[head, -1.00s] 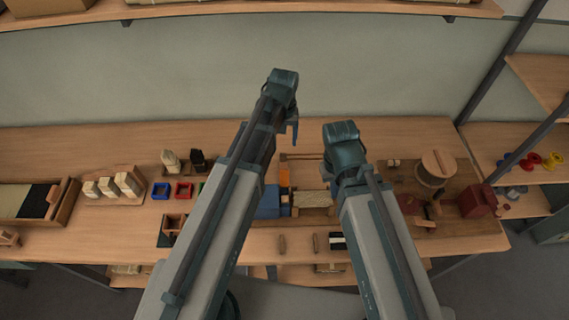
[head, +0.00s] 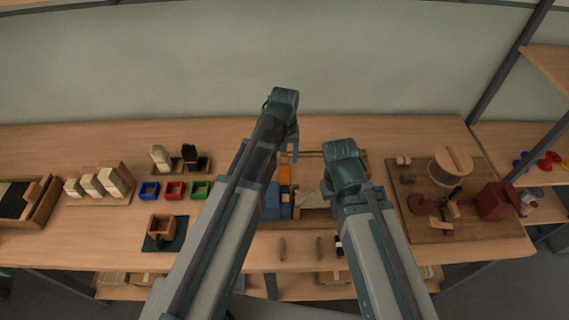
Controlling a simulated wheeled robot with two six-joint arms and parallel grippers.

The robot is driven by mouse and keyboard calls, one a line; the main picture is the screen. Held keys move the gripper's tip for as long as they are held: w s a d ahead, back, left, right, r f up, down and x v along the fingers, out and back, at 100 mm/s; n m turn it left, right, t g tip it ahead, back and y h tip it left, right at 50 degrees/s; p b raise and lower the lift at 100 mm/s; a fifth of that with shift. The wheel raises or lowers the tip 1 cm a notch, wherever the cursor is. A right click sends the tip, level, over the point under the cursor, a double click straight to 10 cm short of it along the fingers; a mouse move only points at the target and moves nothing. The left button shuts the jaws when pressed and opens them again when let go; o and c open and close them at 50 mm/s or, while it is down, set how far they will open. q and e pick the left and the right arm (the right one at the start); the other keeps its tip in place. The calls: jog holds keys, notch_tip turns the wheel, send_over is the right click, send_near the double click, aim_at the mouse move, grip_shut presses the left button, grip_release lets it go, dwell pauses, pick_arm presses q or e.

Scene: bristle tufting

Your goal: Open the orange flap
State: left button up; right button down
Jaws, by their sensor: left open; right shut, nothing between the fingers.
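The orange flap (head: 285,174) is a small upright orange piece behind and beside a blue block (head: 271,201), at the middle of the bench. Part of it is hidden by my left arm. My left gripper (head: 293,142) hangs just above and behind the flap, apart from it as far as I can see; it is open, with its fingers mostly hidden by the wrist. My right gripper (head: 330,174) is to the right of the flap, mostly hidden behind its own wrist; it is shut and empty.
A pale cloth-like piece (head: 311,200) lies right of the flap. Small blue (head: 149,190), red (head: 173,190) and green (head: 200,190) boxes stand to the left.

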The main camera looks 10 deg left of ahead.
pick_arm(q)
jog(key=shift+f, duration=0.2)
grip_shut()
dwell(0.3)
jog(key=shift+s, duration=0.1)
dwell(1.0)
